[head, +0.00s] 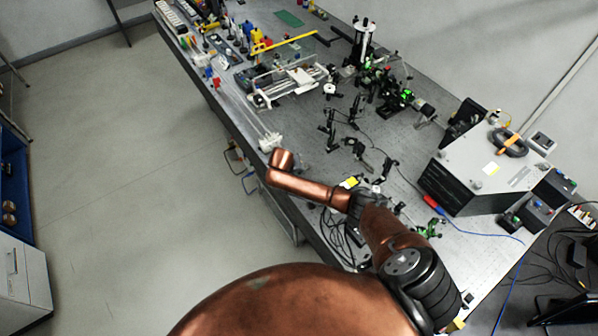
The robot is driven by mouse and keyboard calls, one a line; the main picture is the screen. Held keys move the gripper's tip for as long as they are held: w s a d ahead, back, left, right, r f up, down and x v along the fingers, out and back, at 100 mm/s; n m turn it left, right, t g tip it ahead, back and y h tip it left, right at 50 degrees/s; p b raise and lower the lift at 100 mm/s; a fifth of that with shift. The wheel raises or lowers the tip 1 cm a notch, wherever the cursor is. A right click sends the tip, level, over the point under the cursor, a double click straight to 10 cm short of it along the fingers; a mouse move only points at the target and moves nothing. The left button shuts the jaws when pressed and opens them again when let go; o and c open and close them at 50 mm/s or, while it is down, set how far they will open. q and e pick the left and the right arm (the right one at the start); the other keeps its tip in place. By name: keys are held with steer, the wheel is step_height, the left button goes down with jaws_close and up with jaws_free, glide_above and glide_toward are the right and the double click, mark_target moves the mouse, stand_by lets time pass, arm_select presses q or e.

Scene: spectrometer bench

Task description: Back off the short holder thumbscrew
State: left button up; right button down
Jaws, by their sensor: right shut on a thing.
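My right arm reaches in from the lower right over the near edge of the optics table. My right gripper (374,191) shows as a dark, small shape among the bench parts near this edge, partly covered by my own copper links. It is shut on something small. I take this to be the short holder's thumbscrew, but the screw and the holder are too small and too covered to make out. My left gripper is not in view.
The grey perforated table (300,120) carries several black optic mounts (355,148) just beyond my gripper. A large grey box (482,172) stands to the right. A white rail assembly (290,84) lies further back. Cables hang at the near edge; the floor at left is clear.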

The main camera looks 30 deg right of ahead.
steer(key=c, duration=2)
jaws_free()
steer(key=shift+o, duration=0.2)
steer(key=v, duration=1.2)
